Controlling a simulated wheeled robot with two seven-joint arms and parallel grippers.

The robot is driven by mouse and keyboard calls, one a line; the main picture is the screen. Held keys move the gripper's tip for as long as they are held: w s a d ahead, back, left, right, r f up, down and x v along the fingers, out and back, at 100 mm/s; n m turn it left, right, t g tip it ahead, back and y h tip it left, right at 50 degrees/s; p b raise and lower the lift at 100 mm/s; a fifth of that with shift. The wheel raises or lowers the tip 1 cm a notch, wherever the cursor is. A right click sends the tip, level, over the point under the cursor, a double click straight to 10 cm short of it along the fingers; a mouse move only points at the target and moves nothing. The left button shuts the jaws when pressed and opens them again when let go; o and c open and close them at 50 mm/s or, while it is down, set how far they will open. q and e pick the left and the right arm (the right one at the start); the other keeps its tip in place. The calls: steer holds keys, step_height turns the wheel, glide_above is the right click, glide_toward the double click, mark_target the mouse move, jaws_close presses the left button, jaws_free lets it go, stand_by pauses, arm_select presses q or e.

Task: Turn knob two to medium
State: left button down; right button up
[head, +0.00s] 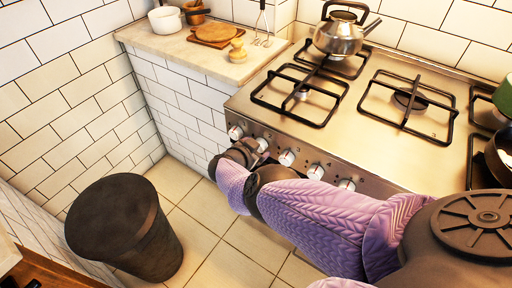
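The steel stove front carries a row of several white knobs. The second knob from the left (262,144) shows only in part, beside my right gripper. My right gripper (245,152) is at the stove front, close to this knob and just right of the first knob (235,132). Its fingers are dark and small in the picture, and I cannot tell if they touch the knob or are open or shut. My purple-sleeved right arm comes in from the right and hides part of the stove front. The third knob (287,158) is clear of the gripper. My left gripper is not in view.
A steel kettle (340,36) stands on the back-left burner of the hob. A dark bin (125,228) stands on the tiled floor at left. The counter (185,45) holds a white pot, boards and utensils. Floor between bin and stove is clear.

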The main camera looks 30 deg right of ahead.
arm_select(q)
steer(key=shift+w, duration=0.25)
arm_select(e)
steer(key=shift+o, duration=0.2)
arm_select(q)
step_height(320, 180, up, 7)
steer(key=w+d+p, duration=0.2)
steer(key=p, duration=0.4)
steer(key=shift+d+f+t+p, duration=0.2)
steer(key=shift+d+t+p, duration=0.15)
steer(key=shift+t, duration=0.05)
arm_select(e)
steer(key=v, duration=1)
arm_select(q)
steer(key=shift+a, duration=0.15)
arm_select(e)
steer(key=shift+d, duration=0.1)
